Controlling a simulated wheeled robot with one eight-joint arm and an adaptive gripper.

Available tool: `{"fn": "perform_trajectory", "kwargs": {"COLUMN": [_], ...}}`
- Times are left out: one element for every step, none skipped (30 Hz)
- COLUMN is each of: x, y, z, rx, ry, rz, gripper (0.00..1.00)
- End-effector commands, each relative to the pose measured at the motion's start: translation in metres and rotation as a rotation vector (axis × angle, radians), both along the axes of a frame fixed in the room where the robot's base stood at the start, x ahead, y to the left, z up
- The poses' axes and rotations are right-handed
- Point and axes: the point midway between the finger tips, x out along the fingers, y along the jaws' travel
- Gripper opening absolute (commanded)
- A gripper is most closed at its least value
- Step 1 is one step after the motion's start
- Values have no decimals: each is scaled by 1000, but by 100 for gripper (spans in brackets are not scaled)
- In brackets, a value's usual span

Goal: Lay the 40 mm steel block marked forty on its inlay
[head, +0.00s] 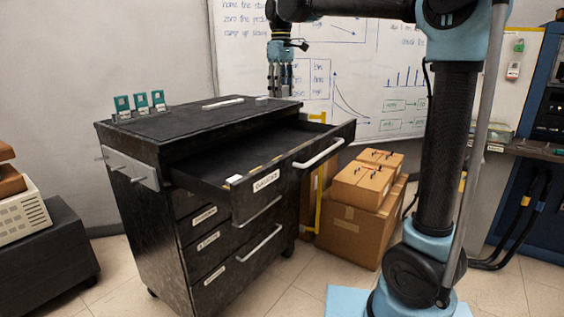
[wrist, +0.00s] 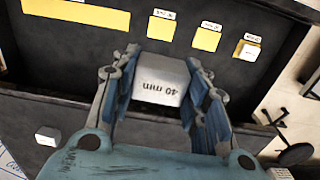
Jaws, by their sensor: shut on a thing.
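My gripper (wrist: 160,66) is shut on a pale steel block (wrist: 163,80), whose "40 mm" marking reads upside down in the wrist view. Past the block, the dark drawer (wrist: 110,57) shows yellow inlays with small white labels. The inlay (wrist: 160,28) just beyond the block is bare; its label is too small to read surely. The middle inlay (wrist: 206,40) is bare too. In the head view my gripper (head: 280,92) points down over the back right of the black cabinet (head: 165,126); the held block cannot be made out there.
A long bare yellow inlay (wrist: 85,13) lies at upper left in the wrist view. A small pale block (wrist: 248,52) sits on the rightmost inlay. Another block (wrist: 47,136) is at lower left. The open drawer (head: 240,155) juts out. Green-and-white stands (head: 140,101) occupy the cabinet top.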

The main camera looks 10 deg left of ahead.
Motion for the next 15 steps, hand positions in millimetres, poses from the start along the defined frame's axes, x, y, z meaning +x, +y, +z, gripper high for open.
{"fn": "perform_trajectory", "kwargs": {"x": [1,1,2,2,2,2,2,2,1,1,1,0,0,-1,-1], "y": [2,2,3,3,4,4,4,4,3,3,2,2,2,1,1], "z": [-10,-18,-29,-38,-47,-59,-67,-76,-86,-93,-100,-107,-112,-116,-120], "rx": [0,0,0,0,0,0,0,0,0,0,1,1,1,1,1], "ry": [0,0,0,1,1,1,1,1,1,1,2,2,2,2,2], "rz": [2,3,5,6,8,10,11,12,13,14,15,16,17,17,18], "gripper": [12,12,12,12,12,12,12,12,12,12,12,12,12,12,12]}}
